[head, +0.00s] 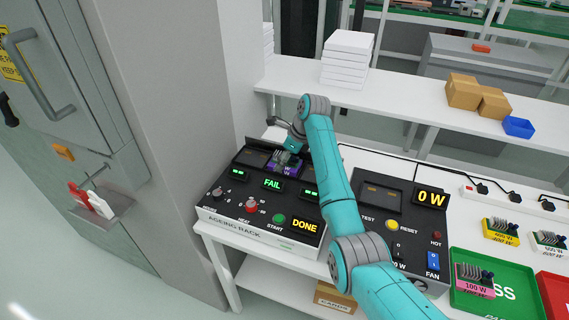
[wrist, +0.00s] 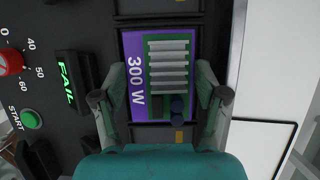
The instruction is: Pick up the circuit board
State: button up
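A purple circuit board marked 300 W, with a pale finned heatsink and dark round parts, shows in the wrist view (wrist: 134,100). In the head view it sits in a slot of the ageing rack (head: 250,235), partly hidden by my gripper (head: 288,158). The slot's display reads FAIL. In the wrist view my gripper (wrist: 160,105) is open, with one finger at each side of the board. I cannot tell whether the fingers touch it.
A tester (head: 380,215) reading 0 W stands right of the rack. A pink 100 W board (head: 474,281) lies in a green tray (head: 512,268); a yellow board (head: 500,231) and a white board (head: 549,241) lie behind. A grey pillar (head: 165,110) rises close left of the rack.

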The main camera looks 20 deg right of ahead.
jog(key=shift+r, duration=0.1)
notch_tip(320, 180, up, 10)
jog(key=shift+f, duration=0.1)
dwell(0.5)
